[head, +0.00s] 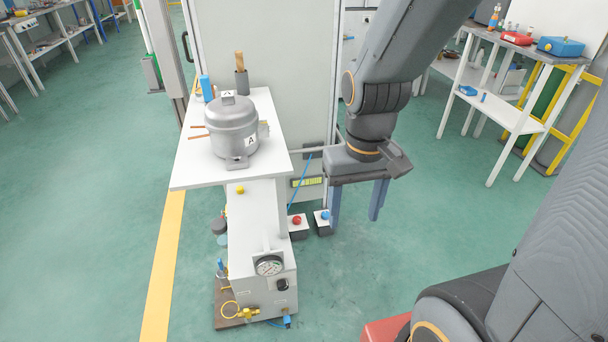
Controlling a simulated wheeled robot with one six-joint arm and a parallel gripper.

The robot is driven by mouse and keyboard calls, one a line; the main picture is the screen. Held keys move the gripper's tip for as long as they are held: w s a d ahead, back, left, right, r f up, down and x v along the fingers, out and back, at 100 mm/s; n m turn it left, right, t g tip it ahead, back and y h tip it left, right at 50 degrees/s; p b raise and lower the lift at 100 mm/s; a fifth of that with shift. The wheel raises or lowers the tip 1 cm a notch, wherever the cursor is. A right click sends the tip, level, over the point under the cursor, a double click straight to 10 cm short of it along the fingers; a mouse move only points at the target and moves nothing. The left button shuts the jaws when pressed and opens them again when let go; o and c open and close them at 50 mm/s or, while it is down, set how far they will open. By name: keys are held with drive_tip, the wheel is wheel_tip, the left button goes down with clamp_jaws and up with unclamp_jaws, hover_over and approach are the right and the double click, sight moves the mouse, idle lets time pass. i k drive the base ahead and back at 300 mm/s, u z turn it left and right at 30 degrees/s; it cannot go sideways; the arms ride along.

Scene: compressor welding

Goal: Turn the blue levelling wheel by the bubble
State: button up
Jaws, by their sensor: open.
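A small blue round knob (325,215) sits on a white-topped dark block, right of a similar block with a red knob (297,220). Just behind them is a yellow-green strip in a dark frame (307,182), which looks like the bubble level; the bubble itself is too small to make out. My gripper (355,217) points down with its two blue-grey fingers apart and nothing between them. Its left finger appears just right of the blue knob and close to it in the picture. I cannot tell the gap in depth or whether they touch.
A white bench (185,178) at left holds a grey compressor (232,125). Below it stands a white unit with a pressure gauge (269,265) and brass fittings. A tall pale cabinet (262,45) stands behind. The green floor right of my gripper is clear.

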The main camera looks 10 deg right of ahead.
sight(325, 215)
drive_tip(key=u, duration=0.25)
drive_tip(key=k, duration=0.4)
drive_tip(key=z, duration=1)
drive_tip(key=i, duration=1.2)
drive_tip(key=u, duration=0.75)
